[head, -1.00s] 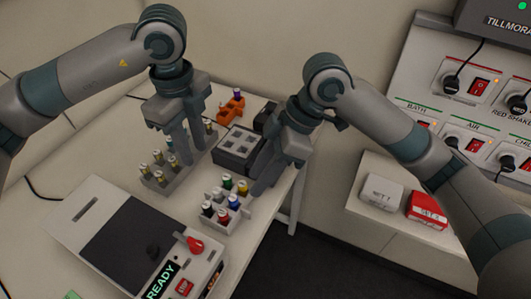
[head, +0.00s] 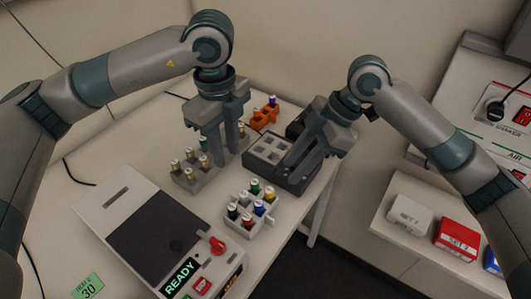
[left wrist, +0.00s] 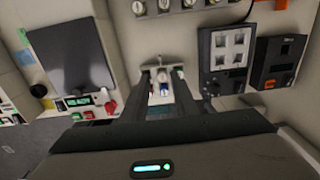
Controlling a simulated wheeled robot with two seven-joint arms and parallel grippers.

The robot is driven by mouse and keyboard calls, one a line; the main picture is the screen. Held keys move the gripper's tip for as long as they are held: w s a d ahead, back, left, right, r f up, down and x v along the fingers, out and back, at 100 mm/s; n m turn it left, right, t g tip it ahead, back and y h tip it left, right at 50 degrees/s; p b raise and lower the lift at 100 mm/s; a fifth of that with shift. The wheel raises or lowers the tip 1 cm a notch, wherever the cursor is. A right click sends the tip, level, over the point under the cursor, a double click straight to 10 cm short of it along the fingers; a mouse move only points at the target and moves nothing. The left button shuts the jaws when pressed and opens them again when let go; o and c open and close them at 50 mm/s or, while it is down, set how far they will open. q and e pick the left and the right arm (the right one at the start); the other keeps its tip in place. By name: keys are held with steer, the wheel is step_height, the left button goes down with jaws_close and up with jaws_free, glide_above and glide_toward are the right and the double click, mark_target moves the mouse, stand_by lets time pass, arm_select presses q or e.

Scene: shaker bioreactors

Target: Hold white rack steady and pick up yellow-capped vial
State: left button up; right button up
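The white rack (head: 240,224) stands on the table between the reader and the grey block, holding several vials with green, blue, red, dark and yellow colouring. A yellow-coloured vial (head: 269,210) is at its right side; its cap is too small to make out. In the left wrist view the white rack (left wrist: 161,98) lies beyond my fingers. My left gripper (head: 230,160) points down with its fingers apart and nothing visibly held; in the left wrist view its fingers (left wrist: 161,72) frame the rack's vials. My right gripper (head: 291,177) is beside the grey block, fingers apart, clear of the white rack.
A grey rack (head: 187,180) with several yellowish vials stands left of my left gripper. The grey block (head: 262,158) with square wells is behind the white rack, the orange rack (head: 263,119) further back. The reader (head: 150,230) shows READY. The table's right edge is close.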

mark_target(233, 195)
arm_select(q)
step_height(233, 195, down, 17)
steer(key=shift+f, duration=0.1)
stand_by(0.7)
jaws_close()
arm_select(e)
steer(key=shift+o, duration=1.1)
steer(key=s+a+r+m+t+h, duration=0.1)
steer(key=s+a+r+m+h, duration=0.1)
steer(key=a+r+h, duration=0.3)
steer(key=shift+a+h, duration=0.3)
steer(key=shift+a, duration=0.3)
